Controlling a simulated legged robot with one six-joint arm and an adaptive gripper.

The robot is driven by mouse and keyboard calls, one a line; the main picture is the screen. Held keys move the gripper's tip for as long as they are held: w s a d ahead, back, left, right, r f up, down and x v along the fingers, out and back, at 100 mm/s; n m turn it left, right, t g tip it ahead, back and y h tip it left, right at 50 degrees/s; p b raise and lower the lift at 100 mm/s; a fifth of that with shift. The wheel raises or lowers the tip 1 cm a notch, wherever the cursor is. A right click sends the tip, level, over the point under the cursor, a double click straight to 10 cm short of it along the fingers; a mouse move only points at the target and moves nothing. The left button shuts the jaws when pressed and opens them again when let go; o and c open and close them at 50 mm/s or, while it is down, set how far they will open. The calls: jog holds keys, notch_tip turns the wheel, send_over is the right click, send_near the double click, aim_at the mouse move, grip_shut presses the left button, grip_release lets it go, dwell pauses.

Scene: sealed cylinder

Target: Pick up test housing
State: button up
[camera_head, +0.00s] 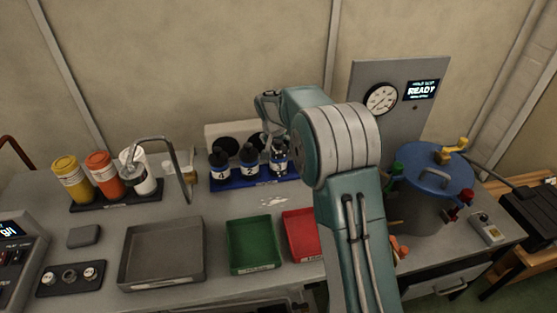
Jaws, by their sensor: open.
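My gripper (272,122) hangs over the back of the bench, left of my teal and grey arm. It is open and appears empty, above the right part of a blue rack (232,184). The rack holds dark bottles with white numbered labels: a left one (220,166), a middle one (249,160) and a right one (279,158) nearest my gripper. I cannot tell whether the fingers touch the right bottle. No object is clearly marked as the test housing. A black plate with small round metal parts (70,277) lies at the front left.
Empty grey (160,252), green (252,245) and red (301,234) trays line the front. Yellow (73,179), orange (106,174) and white (138,171) containers stand left, by a bent metal pipe (178,160). A blue-lidded vessel (433,168) and gauge panel (398,95) are right.

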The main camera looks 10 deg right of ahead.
aim_at(279, 148)
jog(key=x, duration=0.3)
jog(key=shift+w+d, duration=0.1)
jog(key=shift+d, duration=0.05)
jog(key=shift+w+f, duration=0.15)
jog(key=shift+f, duration=0.25)
jog(key=shift+a, duration=0.25)
jog(key=shift+d, duration=0.15)
jog(key=c, duration=1)
jog(key=shift+c, duration=0.2)
notch_tip(279, 148, up, 3)
jog(key=shift+r, duration=0.15)
jog(key=s+a+r, duration=0.2)
jog(key=s+r, duration=0.7)
jog(key=s, duration=0.4)
jog(key=shift+s+a+r, duration=0.35)
jog(key=shift+s+r, duration=0.05)
